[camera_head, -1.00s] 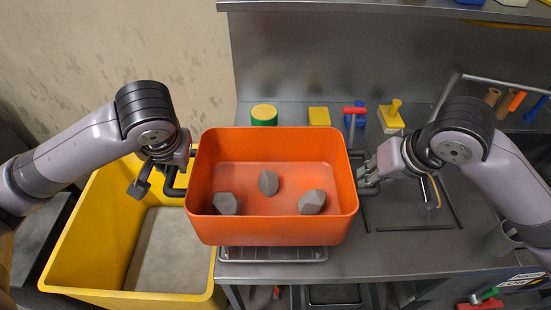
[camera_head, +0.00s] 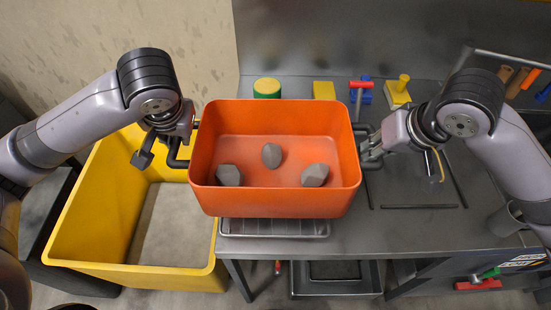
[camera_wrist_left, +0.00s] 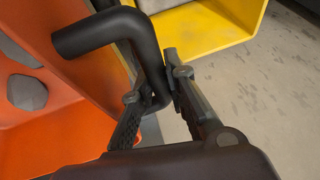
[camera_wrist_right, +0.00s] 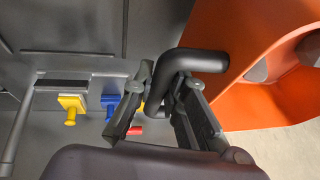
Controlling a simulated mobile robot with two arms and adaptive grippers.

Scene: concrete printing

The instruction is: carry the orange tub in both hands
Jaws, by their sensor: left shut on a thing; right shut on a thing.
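My left gripper (camera_head: 176,150) is shut on the tub's left dark handle; the left wrist view shows the fingers (camera_wrist_left: 158,95) on either side of the handle bar (camera_wrist_left: 100,32). My right gripper (camera_head: 371,150) is shut on the right handle; the right wrist view shows its fingers (camera_wrist_right: 160,100) around the bar (camera_wrist_right: 200,60). The tub's underside is hidden.
A large yellow bin (camera_head: 75,225) stands open at the left, beside the table (camera_head: 420,235). A metal tray (camera_head: 273,229) lies under the tub at the table's front edge. Yellow, blue and red tools (camera_head: 397,93) and a green-and-yellow round item (camera_head: 267,88) stand along the back.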

